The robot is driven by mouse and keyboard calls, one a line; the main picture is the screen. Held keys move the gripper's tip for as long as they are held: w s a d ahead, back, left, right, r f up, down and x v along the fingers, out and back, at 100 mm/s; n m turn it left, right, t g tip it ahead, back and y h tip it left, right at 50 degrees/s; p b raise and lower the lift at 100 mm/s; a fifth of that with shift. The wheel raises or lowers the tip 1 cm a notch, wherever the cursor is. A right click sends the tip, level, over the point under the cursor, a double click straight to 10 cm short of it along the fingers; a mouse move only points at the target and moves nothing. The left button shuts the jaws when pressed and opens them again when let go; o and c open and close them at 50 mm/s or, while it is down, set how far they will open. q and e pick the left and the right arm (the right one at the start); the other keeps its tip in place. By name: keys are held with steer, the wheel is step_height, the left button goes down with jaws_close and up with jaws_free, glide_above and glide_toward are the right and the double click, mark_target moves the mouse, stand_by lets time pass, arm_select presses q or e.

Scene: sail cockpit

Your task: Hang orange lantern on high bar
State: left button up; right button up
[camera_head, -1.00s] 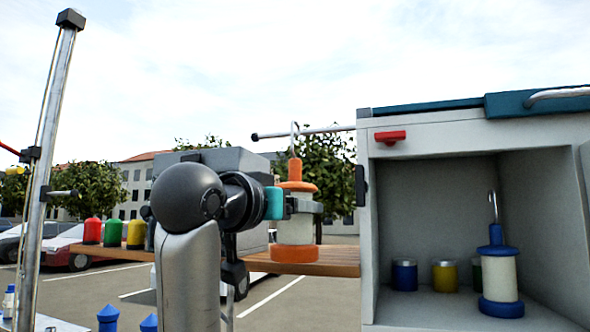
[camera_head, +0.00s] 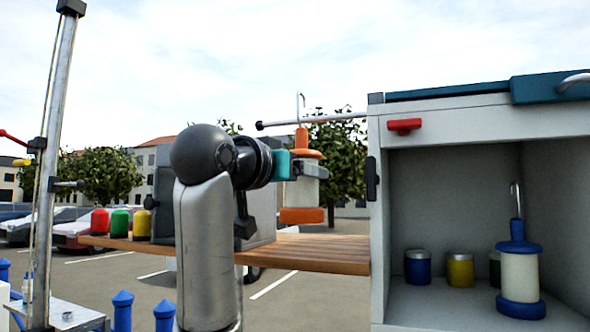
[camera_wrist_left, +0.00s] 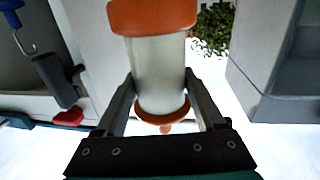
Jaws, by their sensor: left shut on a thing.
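The orange lantern, with orange rings (camera_head: 302,216) and a pale middle, hangs upright in my left gripper (camera_head: 308,171), which is shut on its body. In the left wrist view, two fingers flank the lantern's pale body (camera_wrist_left: 160,75). Its thin hook (camera_head: 298,106) points up and overlaps a silver bar (camera_head: 330,118) with a dark end knob; I cannot tell whether they touch. The lantern's base is clear above the wooden plank. My right gripper is not in view.
A grey locker (camera_head: 440,118) stands right, holding a blue lantern (camera_head: 520,275) and small jars. A red hook (camera_head: 404,126) is on its front. The wooden plank (camera_head: 310,252) carries red, green and yellow canisters at left. A metal mast (camera_head: 50,150) stands far left.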

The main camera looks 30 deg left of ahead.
arm_select(q)
steer(key=shift+w+a+p, duration=0.25)
steer(key=shift+w+p, duration=0.05)
steer(key=shift+w, duration=0.75)
steer(key=shift+w+a+p, duration=0.25)
steer(key=shift+w+p, duration=0.05)
steer(key=shift+w, duration=0.75)
steer(key=shift+f+b, duration=0.95)
steer(key=shift+f, duration=0.15)
steer(key=o, duration=1.6)
steer(key=shift+s, duration=0.45)
steer(key=s+b, duration=0.1)
steer(key=s, duration=0.3)
steer(key=s+b, duration=0.2)
steer(key=s, duration=0.3)
steer(key=s+d+b, duration=0.1)
steer(key=s+b, duration=0.1)
steer(key=s, duration=0.3)
steer(key=shift+s+d, duration=0.1)
steer(key=shift+s, duration=0.05)
